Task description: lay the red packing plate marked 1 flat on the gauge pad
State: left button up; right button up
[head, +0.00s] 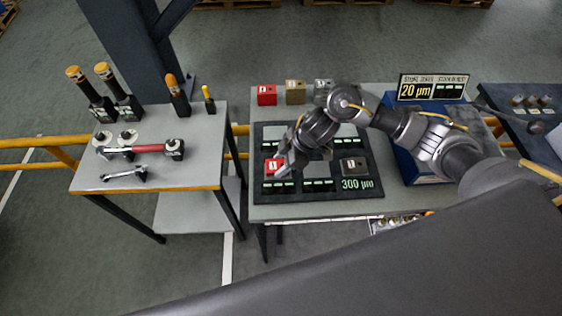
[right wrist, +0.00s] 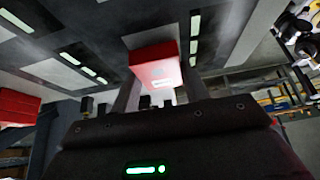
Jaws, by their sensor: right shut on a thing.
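My right gripper (head: 281,168) is shut on a small red block-like plate with a white label marked 1 (head: 273,165). The red plate also shows between the two fingers in the right wrist view (right wrist: 155,66). It is over the left part of a black board (head: 262,191) with several pale square pads and green-lit displays, one reading 300 µm. I cannot tell whether the plate touches the board. My right forearm hides part of the board's top and middle. My left gripper is not in view.
A red block (head: 267,95), a tan block (head: 295,92) and a grey block (head: 323,90) stand along the table's back edge. A grey-brown block (head: 353,166) sits on the board's right. A blue box (head: 398,158) and a 20 µm sign (head: 432,87) are to the right. A tool table (head: 190,165) stands left.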

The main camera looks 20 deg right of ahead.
jog(key=shift+f, duration=0.2)
jog(key=shift+f, duration=0.35)
jog(key=shift+f+b, duration=0.1)
jog(key=shift+b, duration=0.2)
jog(key=o, duration=1.4)
jog(key=shift+c, duration=0.2)
jog(key=v, duration=1)
jog(key=shift+d+r+b, duration=0.2)
jog(key=shift+r+b, duration=0.1)
jog(key=shift+r, duration=0.05)
jog(key=shift+s, duration=0.1)
notch_tip(320, 180, up, 6)
jog(key=p, duration=0.6)
jog(key=shift+p, duration=0.3)
